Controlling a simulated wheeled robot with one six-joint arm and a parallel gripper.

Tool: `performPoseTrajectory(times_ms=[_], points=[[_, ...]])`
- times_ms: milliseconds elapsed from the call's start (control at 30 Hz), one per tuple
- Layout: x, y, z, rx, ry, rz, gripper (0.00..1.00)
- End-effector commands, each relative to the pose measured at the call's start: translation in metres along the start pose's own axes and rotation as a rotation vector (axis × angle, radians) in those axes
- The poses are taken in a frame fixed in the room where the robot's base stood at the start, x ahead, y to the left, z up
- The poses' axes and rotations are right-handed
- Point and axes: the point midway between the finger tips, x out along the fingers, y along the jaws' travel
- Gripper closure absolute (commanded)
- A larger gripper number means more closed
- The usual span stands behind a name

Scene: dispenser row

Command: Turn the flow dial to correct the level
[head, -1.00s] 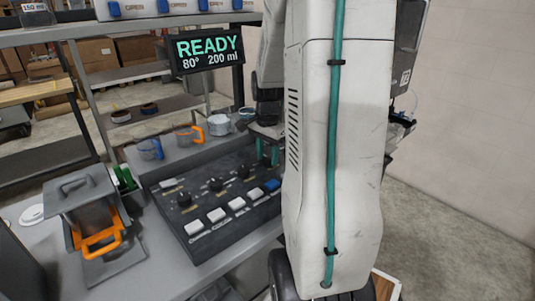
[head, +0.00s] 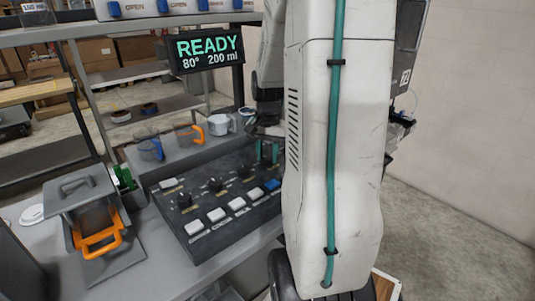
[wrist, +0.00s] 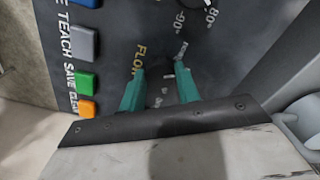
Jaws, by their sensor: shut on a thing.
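The flow dial (wrist: 167,88) is a dark knob with pale marks, partly seen between my fingers in the wrist view. In the head view my gripper (head: 267,152) is at the back right of the dark control panel (head: 225,215), and the dial is hidden there. The display (head: 208,50) reads READY, 80°, 200 ml.
Other black dials (head: 215,185) and a row of white buttons with one blue button (head: 271,185) are close to my gripper. Cups with blue (head: 150,149) and orange handles (head: 190,135) and a white mug (head: 219,125) stand behind the panel.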

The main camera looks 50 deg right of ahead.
Motion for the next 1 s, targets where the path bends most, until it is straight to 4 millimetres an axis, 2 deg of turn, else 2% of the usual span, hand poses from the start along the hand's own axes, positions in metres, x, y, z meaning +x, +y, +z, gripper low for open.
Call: performPoseTrajectory(times_ms=[500, 700, 1000], points=[[-0.0007, -0.0005, -0.0004, -0.443, 0.002, -0.001, 0.91], [-0.0008, -0.0006, -0.0004, -0.55, 0.002, -0.001, 0.91], [-0.0009, -0.0007, -0.0005, -0.621, 0.003, -0.001, 0.91]])
